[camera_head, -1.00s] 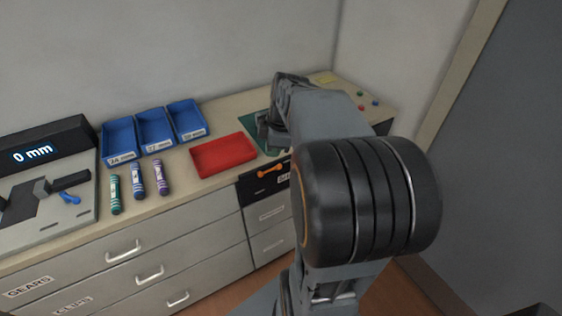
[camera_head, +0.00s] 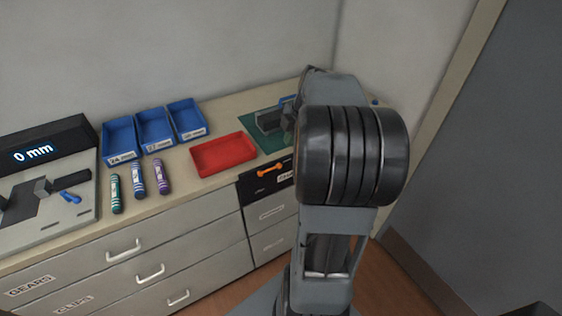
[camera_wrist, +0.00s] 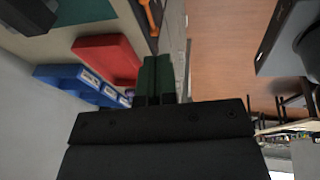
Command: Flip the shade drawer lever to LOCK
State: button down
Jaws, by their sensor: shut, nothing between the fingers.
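The orange lever (camera_head: 270,170) sits on a dark drawer front (camera_head: 252,188) under the counter edge, right of centre. It lies nearly level in the head view, with a partly hidden label below its right end; I cannot read a LOCK mark. The orange lever also shows at the top of the wrist view (camera_wrist: 148,18). My gripper (camera_wrist: 158,62) shows there with its two dark green fingers shut together and empty, apart from the lever. In the head view my own arm hides the gripper.
A red tray (camera_head: 223,155) lies on the counter above the drawer. Blue bins (camera_head: 155,128) stand behind it, and several striped cartridges (camera_head: 137,180) to its left. A grey device (camera_head: 268,121) stands on a green mat (camera_head: 262,140). Floor is open in front of the drawers.

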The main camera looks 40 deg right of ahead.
send_over(281, 162)
jog(key=s+a, duration=0.3)
jog(key=s, duration=0.1)
notch_tip(281, 162, down, 9)
jog(key=shift+w+d+f+p, duration=0.3)
jog(key=shift+w+f, duration=0.1)
jog(key=shift+f, duration=0.15)
jog(key=shift+w+d+f+p, duration=0.3)
jog(key=shift+w+f, duration=0.05)
jog(key=shift+f, duration=0.15)
jog(key=shift+w+d+f, duration=0.1)
jog(key=shift+w+f, duration=0.1)
jog(key=shift+f, duration=0.2)
jog(key=shift+f, duration=0.1)
